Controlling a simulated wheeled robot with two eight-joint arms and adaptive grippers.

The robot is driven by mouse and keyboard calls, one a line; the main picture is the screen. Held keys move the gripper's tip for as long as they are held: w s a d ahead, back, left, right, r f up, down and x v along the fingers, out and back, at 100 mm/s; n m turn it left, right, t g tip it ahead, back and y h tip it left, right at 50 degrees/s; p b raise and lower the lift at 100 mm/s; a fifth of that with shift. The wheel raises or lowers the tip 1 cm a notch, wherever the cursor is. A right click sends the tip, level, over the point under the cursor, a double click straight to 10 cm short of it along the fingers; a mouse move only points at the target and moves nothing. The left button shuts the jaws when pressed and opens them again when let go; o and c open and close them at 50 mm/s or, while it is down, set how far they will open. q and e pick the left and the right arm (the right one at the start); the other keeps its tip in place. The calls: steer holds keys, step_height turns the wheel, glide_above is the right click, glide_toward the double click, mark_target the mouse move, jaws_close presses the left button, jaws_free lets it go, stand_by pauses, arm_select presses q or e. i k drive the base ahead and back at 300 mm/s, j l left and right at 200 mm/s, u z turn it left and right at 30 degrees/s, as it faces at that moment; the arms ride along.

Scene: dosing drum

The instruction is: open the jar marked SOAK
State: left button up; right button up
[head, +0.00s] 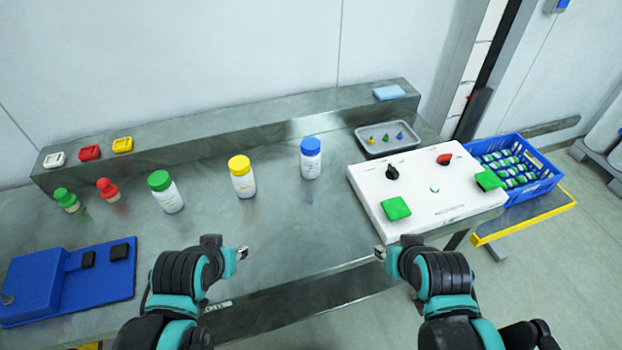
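Three white jars stand upright on the steel bench, all with lids on: a green-lidded jar (167,195), a yellow-lidded jar (243,180) and a blue-lidded jar (311,161). Their labels are too small to read, so I cannot tell which is marked SOAK. My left gripper (242,254) is at the front of the bench, nearer me than the jars and touching none. My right gripper (380,254) is at the bench's front edge, just left of and below the white panel. I see nothing held in either, but their finger openings are unclear.
Small green-topped (66,201) and red-topped (108,190) containers stand at left, behind a blue fixture (75,282). A white panel (425,190) with knobs and green pads is at right, beside a grey tray (391,151) and blue crate (551,184). The bench's middle is clear.

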mark_target(310, 165)
steer(key=k+j+z, duration=0.15)
steer(key=z, duration=1.35)
steer(key=k+j+z, duration=0.15)
steer(key=k+j, duration=0.45)
steer(key=j, duration=0.15)
steer(key=i, duration=0.2)
